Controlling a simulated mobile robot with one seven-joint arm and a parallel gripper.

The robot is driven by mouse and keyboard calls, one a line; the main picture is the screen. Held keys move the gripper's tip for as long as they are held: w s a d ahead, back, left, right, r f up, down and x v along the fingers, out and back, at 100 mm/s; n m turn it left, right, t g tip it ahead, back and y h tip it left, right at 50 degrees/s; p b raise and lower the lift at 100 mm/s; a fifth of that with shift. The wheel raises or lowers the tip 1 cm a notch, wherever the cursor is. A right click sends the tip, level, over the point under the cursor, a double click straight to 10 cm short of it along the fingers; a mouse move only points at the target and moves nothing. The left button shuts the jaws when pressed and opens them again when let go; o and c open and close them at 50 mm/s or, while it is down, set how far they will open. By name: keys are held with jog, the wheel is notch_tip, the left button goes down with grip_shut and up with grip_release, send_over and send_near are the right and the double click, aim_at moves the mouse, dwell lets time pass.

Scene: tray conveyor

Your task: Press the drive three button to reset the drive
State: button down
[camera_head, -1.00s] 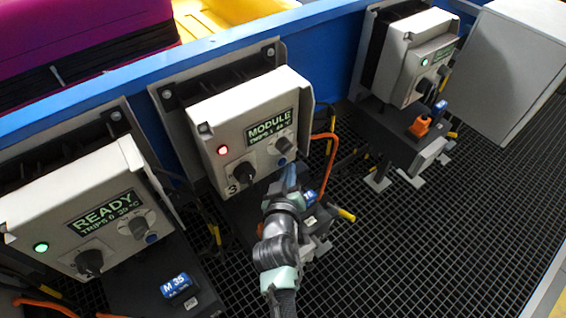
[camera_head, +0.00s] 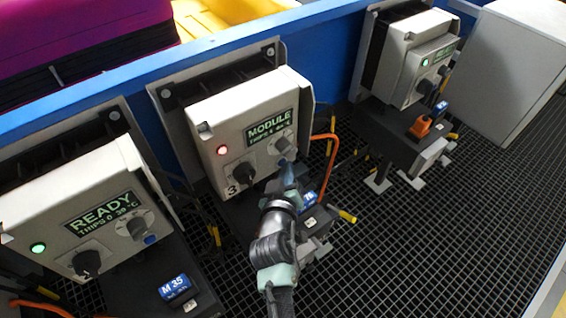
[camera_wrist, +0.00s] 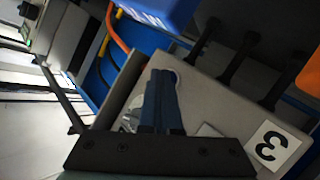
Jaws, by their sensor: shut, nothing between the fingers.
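A small grey dial (camera_head: 282,144) sits below the screen. My gripper (camera_head: 287,168) is shut and empty, its tips just below this dial, over the spot where a blue button showed. The button is hidden now. In the wrist view the shut fingers (camera_wrist: 163,76) lie over the grey panel (camera_wrist: 210,95), with the "3" label (camera_wrist: 272,147) at right. Contact cannot be told.
A drive reading READY (camera_head: 100,212) with a green lamp stands at left, and another green-lit drive (camera_head: 425,62) at back right. An orange cable (camera_head: 331,155) runs right of drive three. A blue block (camera_wrist: 160,8) shows in the wrist view. Black grating (camera_head: 420,240) lies open at right.

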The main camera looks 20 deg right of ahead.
dwell(0.5)
jog(key=shift+s+d+p, duration=0.25)
jog(key=shift+s+p, duration=0.25)
jog(key=shift+s, duration=0.25)
jog(key=shift+s+d+p, duration=0.3)
jog(key=shift+s+p, duration=0.25)
jog(key=shift+s, duration=0.25)
jog(key=shift+s+d+p, duration=0.25)
jog(key=shift+s+p, duration=0.3)
jog(key=shift+s, duration=0.2)
jog(key=shift+s+d+p, duration=0.3)
jog(key=shift+s+p, duration=0.25)
jog(key=shift+s, duration=0.25)
